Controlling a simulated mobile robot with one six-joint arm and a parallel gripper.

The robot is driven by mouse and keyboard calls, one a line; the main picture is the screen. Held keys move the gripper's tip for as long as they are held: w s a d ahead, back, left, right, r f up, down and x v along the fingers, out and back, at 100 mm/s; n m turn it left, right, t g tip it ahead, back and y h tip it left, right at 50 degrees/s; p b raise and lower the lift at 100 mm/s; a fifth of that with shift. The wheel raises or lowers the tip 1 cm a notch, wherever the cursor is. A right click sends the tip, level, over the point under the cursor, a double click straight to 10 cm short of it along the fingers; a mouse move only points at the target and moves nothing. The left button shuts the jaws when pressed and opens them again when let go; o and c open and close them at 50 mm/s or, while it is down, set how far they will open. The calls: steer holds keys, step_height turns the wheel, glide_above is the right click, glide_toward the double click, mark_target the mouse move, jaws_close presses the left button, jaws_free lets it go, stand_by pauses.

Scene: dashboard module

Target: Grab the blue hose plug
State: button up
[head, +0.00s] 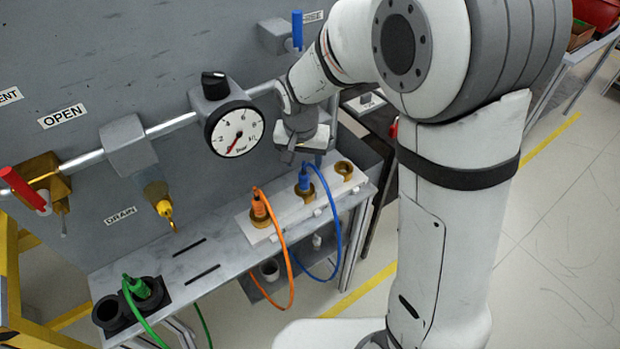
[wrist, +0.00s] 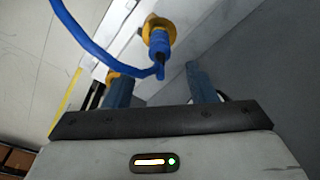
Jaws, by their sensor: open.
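The blue hose plug (head: 305,182) sits upright in a brass socket on the white block of the bench, with its blue hose (head: 337,225) looping down to the right. In the wrist view the blue plug (wrist: 159,44) is in its brass ring, ahead of my gripper and roughly between the lines of its two fingers. My gripper (head: 311,157) is just above the plug in the head view. In the wrist view my gripper (wrist: 157,85) has its two blue-grey fingers spread apart with nothing held between them. The blue hose crosses near the left finger.
An orange plug (head: 259,208) stands left of the blue one; an empty brass socket (head: 344,169) is to its right. A pressure gauge (head: 235,130) hangs on a pipe close to my wrist. A green plug (head: 137,287) sits in a black holder at the bench's left end.

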mark_target(304, 173)
steer(key=f, duration=0.6)
steer(key=shift+w+f+p, duration=0.15)
steer(key=shift+w+p, duration=0.1)
steer(key=shift+p, duration=0.15)
steer(key=shift+c, duration=0.2)
